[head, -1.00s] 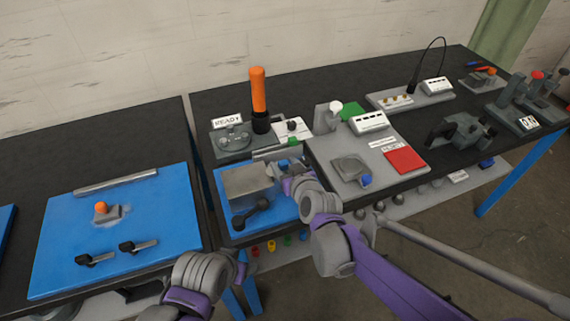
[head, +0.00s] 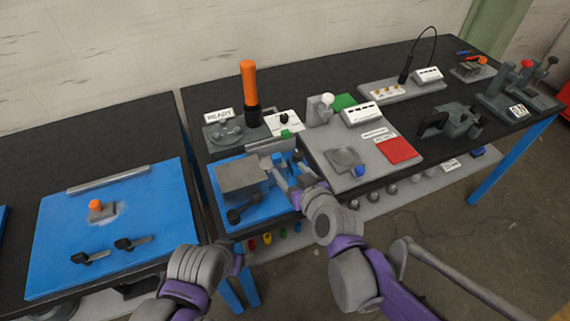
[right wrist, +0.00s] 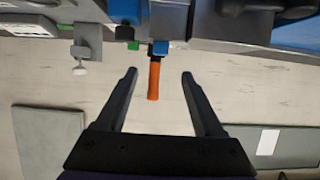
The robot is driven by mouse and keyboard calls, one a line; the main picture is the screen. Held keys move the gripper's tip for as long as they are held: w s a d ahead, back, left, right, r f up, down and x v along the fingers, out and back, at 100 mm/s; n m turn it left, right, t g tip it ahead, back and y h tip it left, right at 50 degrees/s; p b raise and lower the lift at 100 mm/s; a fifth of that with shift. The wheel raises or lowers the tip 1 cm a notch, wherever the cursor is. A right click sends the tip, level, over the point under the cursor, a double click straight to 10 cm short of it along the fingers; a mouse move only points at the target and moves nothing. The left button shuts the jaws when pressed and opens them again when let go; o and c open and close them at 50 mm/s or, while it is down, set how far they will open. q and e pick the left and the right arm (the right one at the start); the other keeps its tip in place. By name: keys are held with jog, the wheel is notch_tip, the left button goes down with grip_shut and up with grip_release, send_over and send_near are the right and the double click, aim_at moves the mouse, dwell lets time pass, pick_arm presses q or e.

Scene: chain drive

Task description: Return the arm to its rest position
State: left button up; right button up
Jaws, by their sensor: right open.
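My right arm reaches in from the lower right in the head view. Its gripper (head: 283,172) is over the right side of the small blue board (head: 270,212), beside the grey block (head: 241,178). In the right wrist view the two fingers of this gripper (right wrist: 160,74) are wide apart with nothing held between them. The orange cylinder (right wrist: 154,80) shows beyond the gap. My left arm is at the bottom of the head view, and its gripper (head: 238,262) is partly visible at the front edge of the benches; its jaws cannot be made out.
The orange-topped post (head: 249,85) stands behind the blue board. A grey panel with a red square (head: 397,150) lies right of the gripper. A black-knobbed lever (head: 234,216) is at the board's front. The larger blue mat (head: 150,215) lies left. Floor at lower right is open.

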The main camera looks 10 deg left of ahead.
jog(key=shift+s+d+r, duration=0.25)
jog(key=shift+s+d, duration=0.1)
jog(key=shift+s, duration=0.15)
jog(key=s+d+f+m+g+h, duration=0.3)
jog(key=s+d, duration=0.6)
jog(key=d, duration=0.3)
jog(key=s+d+f+m+g+h, duration=0.2)
jog(key=s+d+f, duration=0.4)
jog(key=s+d, duration=0.3)
jog(key=d+m+h, duration=0.1)
jog(key=d+h, duration=0.1)
jog(key=d, duration=0.2)
jog(key=shift+s+f+m+g, duration=0.15)
jog(key=shift+s+m+g, duration=0.15)
jog(key=shift+m+g, duration=0.1)
jog(key=shift+o, duration=0.3)
